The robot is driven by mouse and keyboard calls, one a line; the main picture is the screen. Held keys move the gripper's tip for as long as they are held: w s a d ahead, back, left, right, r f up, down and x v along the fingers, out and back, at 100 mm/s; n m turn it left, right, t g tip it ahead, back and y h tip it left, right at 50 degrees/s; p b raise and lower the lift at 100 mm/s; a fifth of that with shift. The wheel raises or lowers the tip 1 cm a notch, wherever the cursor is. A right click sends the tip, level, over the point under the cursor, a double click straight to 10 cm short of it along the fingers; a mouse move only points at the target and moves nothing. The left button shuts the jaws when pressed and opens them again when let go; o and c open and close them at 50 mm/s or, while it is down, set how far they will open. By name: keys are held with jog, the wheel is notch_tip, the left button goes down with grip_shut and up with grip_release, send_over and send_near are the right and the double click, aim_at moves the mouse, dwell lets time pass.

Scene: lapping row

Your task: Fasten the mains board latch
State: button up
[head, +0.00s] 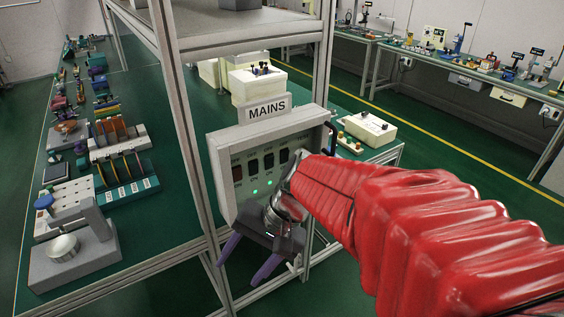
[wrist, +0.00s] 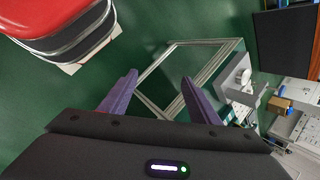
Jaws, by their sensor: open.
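The mains board (head: 224,160) is a grey, open-fronted box under a MAINS sign (head: 268,108), fixed at the metal frame. Its panel has a row of dark switches and lit green lamps. A dark curved bar shows at its right edge; I cannot tell if it is the latch. My red-sleeved arm hides the board's lower right. My gripper (head: 238,272) is open and empty, its purple fingers spread, in front of and below the board, pointing down-left. In the wrist view my gripper (wrist: 160,76) has only floor and a metal frame beyond its fingers.
A metal post (head: 188,130) stands just left of the board. A long green bench (head: 165,225) with tools and racks runs at the left. White boxes (head: 258,85) stand behind the board. In the wrist view a red, chrome-banded thing (wrist: 55,18) is at top left.

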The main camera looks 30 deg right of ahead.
jog(key=w+d+f+m+t+y, duration=0.2)
jog(key=w+d+m+t, duration=0.25)
jog(key=d+m, duration=0.3)
jog(key=w+d+f+m+t+y, duration=0.2)
jog(key=w+d+m+t, duration=0.2)
jog(key=w+d+m, duration=0.3)
jog(key=s+d+f+m+t+h, duration=0.1)
jog(key=d+f+m+t+h, duration=0.1)
jog(key=d, duration=0.6)
jog(key=s+d+f+m+t+h, duration=0.2)
jog(key=d+m+t+h, duration=0.1)
jog(key=d+m, duration=0.3)
jog(key=s+d+f+m+t+h, duration=0.1)
jog(key=d+f+m+t+h, duration=0.1)
jog(key=d, duration=0.8)
jog(key=shift+s+f+m+h, duration=0.25)
jog(key=shift+f+m+h, duration=0.35)
jog(key=shift+m+h, duration=0.6)
jog(key=w, duration=1.4)
jog(key=shift+a, duration=0.25)
jog(key=shift+s, duration=0.1)
